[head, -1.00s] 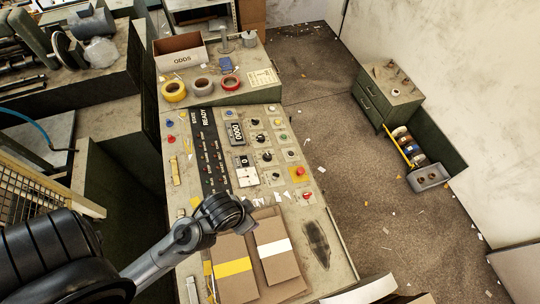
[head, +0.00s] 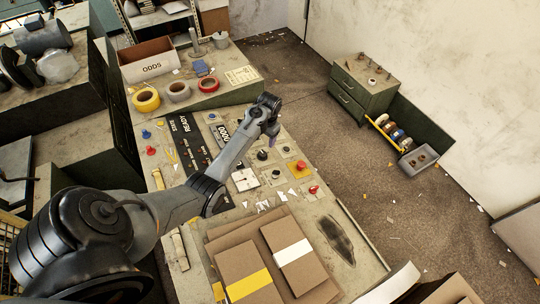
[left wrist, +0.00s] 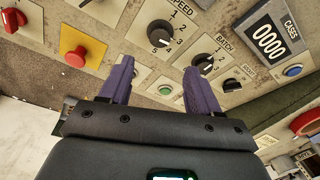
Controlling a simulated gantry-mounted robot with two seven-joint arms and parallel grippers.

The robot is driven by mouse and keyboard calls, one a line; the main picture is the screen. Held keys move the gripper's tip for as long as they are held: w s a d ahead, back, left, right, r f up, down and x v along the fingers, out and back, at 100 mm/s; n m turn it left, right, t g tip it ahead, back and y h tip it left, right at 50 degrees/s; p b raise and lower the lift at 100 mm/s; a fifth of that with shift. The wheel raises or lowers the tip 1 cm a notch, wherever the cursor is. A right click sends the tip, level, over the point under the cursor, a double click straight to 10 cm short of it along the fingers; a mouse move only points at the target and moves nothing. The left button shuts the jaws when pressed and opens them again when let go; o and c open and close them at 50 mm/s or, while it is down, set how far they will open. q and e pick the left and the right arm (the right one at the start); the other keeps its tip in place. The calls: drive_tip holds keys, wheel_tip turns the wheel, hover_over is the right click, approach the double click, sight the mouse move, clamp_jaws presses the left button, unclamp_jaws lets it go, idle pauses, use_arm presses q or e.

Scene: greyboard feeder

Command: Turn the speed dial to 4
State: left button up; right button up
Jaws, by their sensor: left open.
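The speed dial (left wrist: 160,33) is a round black knob on a pale plate marked SPEED, seen at the top middle of the left wrist view. Numbers run around it; I cannot surely read which one its pointer marks. My left gripper (left wrist: 158,67) is open, with its two purple fingers apart and nothing between them. Its fingertips lie just below the dial in the picture, and the dial looks beyond them, not held. In the head view my left arm reaches over the control panel and hides part of it. My right gripper is not in view.
A batch dial (left wrist: 205,63) sits close beside the right finger. A red button on a yellow plate (left wrist: 74,46) and a counter (left wrist: 268,42) flank the dials. Cardboard sheets (head: 245,270) lie at the panel's front; tape rolls (head: 146,99) stand behind.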

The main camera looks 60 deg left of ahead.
sight(263, 153)
use_arm(q)
drive_tip(key=f, duration=0.3)
drive_tip(key=f+b, duration=0.1)
drive_tip(key=f, duration=0.2)
drive_tip(key=a+f, duration=0.1)
drive_tip(key=f, duration=0.2)
drive_tip(key=shift+s+f, duration=0.1)
drive_tip(key=shift+f+b, duration=0.3)
drive_tip(key=shift+f, duration=0.35)
drive_tip(key=c, duration=1)
drive_tip(key=shift+c, duration=0.2)
